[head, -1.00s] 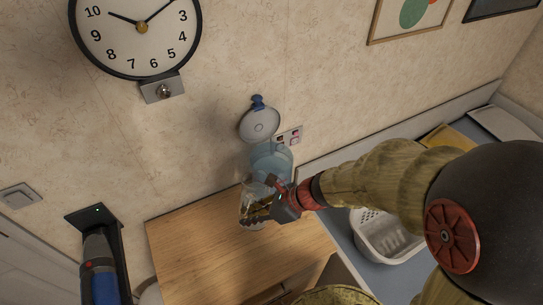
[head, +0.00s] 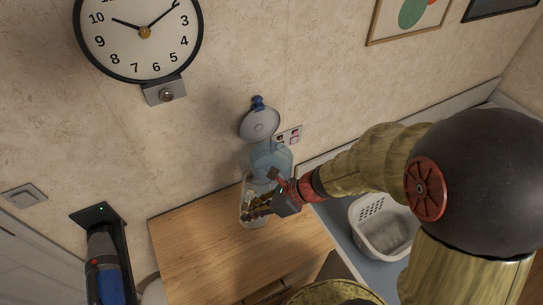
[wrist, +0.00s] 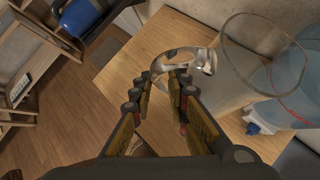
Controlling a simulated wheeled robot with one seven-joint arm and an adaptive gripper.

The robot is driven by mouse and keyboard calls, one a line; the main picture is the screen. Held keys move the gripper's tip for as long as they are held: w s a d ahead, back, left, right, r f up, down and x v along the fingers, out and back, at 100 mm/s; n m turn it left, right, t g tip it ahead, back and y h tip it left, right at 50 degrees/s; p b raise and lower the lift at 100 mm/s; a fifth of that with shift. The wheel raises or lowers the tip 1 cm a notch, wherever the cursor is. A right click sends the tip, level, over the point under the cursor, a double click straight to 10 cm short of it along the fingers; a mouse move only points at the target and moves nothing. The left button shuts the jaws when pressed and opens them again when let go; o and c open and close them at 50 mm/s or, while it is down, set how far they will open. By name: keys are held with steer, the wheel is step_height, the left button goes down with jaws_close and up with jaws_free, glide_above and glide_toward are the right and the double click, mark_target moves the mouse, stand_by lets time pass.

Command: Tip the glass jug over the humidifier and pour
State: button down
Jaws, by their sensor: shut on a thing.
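The clear glass jug (head: 246,193) is at the back of the wooden cabinet top, near the wall. In the wrist view, its open rim and wall (wrist: 245,75) are at the upper right, and its handle (wrist: 207,60) is beyond my fingertips. My gripper (head: 262,207) is shut on the jug, at the handle side; the exact contact is hard to see in the wrist view (wrist: 160,90). The jug looks roughly upright. A pale blue translucent tank (head: 270,160), which appears to be the humidifier, is just behind the jug. I see no water stream.
A white disc with a blue knob (head: 260,124) shows above the tank. A wall socket (head: 289,136) is beside it. A white basket (head: 382,228) sits on the blue-grey counter to the right. The front left of the wooden top (head: 195,250) is clear.

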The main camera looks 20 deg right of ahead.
mark_target(247, 201)
steer(key=shift+w+d+r+m+g+y+p, duration=0.2)
steer(key=shift+r+p, duration=0.5)
steer(key=shift+p, duration=0.7)
steer(key=shift+w+d+r+m+g+y+p, duration=0.1)
steer(key=shift+w+r+m+g+y+p, duration=0.15)
steer(key=shift+r+p, duration=0.8)
steer(key=shift+w+p, duration=0.15)
steer(key=shift+p, duration=0.7)
steer(key=shift+d+p, duration=0.1)
steer(key=shift+p, duration=0.25)
steer(key=shift+w+d+r+g+y+p, duration=0.1)
steer(key=shift+w+r+g+y+p, duration=0.25)
steer(key=shift+p, duration=0.4)
steer(key=shift+d+r+m+p, duration=0.1)
steer(key=shift+r+m+p, duration=0.15)
steer(key=shift+p, duration=0.05)
steer(key=shift+w+d+r+g+y+p, duration=0.3)
steer(key=shift+w+d+r+p, duration=0.25)
steer(key=shift+p, duration=0.4)
steer(key=shift+w+a, duration=0.1)
steer(key=shift+a, duration=0.05)
steer(key=shift+w+d+r+m+p, duration=0.2)
steer(key=shift+w+r+m+p, duration=0.15)
steer(key=shift+p, duration=0.7)
steer(key=shift+w+d+r+m+g+y+p, duration=0.15)
steer(key=shift+w+r+g+y+p, duration=0.15)
steer(key=shift+p, duration=0.6)
steer(key=shift+w+d+r+m+g+y+p, duration=0.15)
steer(key=shift+r+p, duration=0.25)
steer(key=shift+p, duration=0.45)
